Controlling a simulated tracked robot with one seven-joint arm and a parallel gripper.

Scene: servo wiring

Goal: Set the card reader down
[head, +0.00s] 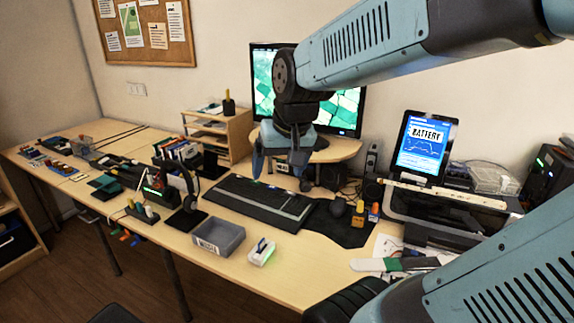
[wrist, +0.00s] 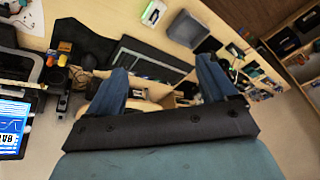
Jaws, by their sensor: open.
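A small white device with a green light, which looks like the card reader (head: 262,251), rests on the desk near its front edge, right of a grey open bin (head: 218,237). It also shows at the top of the wrist view (wrist: 153,13), beside the grey bin (wrist: 186,31). My gripper (head: 279,172) is open above the back of the desk, in front of the monitor. In the wrist view its two blue fingers (wrist: 162,78) are spread apart, with nothing held between them. The gripper is well apart from the white device.
A keyboard (head: 262,202) lies behind the bin and white device. A headset on a stand (head: 186,205) is at left. Small yellow and orange items (head: 359,212) and a tablet reading BATTERY (head: 421,146) are at right. A green-handled tool (head: 395,264) lies near the front edge.

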